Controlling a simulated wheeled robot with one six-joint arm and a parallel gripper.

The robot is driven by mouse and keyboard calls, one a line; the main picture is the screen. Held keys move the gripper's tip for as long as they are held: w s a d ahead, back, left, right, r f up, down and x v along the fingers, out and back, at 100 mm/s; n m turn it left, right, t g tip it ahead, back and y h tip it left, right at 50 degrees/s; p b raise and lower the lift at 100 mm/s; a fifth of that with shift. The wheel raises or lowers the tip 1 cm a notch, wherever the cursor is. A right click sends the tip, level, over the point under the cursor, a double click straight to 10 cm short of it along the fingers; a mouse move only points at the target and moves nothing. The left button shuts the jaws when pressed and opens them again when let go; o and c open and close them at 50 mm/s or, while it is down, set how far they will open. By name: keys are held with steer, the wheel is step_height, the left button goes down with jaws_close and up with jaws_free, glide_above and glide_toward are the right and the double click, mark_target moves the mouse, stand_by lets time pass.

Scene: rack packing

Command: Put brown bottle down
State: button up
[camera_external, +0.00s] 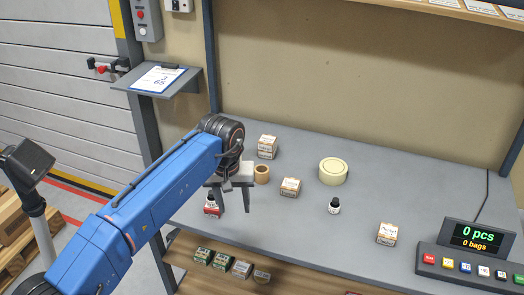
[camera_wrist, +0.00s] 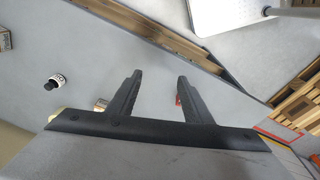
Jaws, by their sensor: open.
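A small dark bottle with a white label (camera_external: 334,206) stands upright on the grey table, well to the right of my gripper. In the wrist view a dark-capped bottle with a white label (camera_wrist: 57,81) shows at the left, apart from the fingers. A second small bottle with a dark cap and red label (camera_external: 211,209) stands near the table's front edge, close to the left of my gripper. My gripper (camera_external: 233,201) is open and low over the table, its fingers apart (camera_wrist: 159,76) with nothing held between them. I cannot tell which bottle is the brown one.
Small cartons (camera_external: 290,187), a brown tape roll (camera_external: 262,174) and a cream tape roll (camera_external: 333,172) sit on the table. Another carton (camera_external: 387,234) stands near a button panel (camera_external: 470,266) at the right. A lower wooden shelf (camera_external: 300,280) holds small boxes.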

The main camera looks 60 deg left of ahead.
steer(key=s+d+f+m+t, duration=0.1)
steer(key=s+d+f+m, duration=0.3)
steer(key=d+f, duration=0.5)
steer(key=s+d+f+m+t, duration=0.2)
steer(key=s+d+f+m, duration=0.2)
steer(key=d+f+m, duration=0.4)
steer(key=d+f, duration=0.2)
steer(key=d, duration=0.3)
steer(key=shift+f+m+t+h, duration=0.15)
steer(key=shift+m+t+h, duration=0.15)
steer(key=shift+h, duration=0.1)
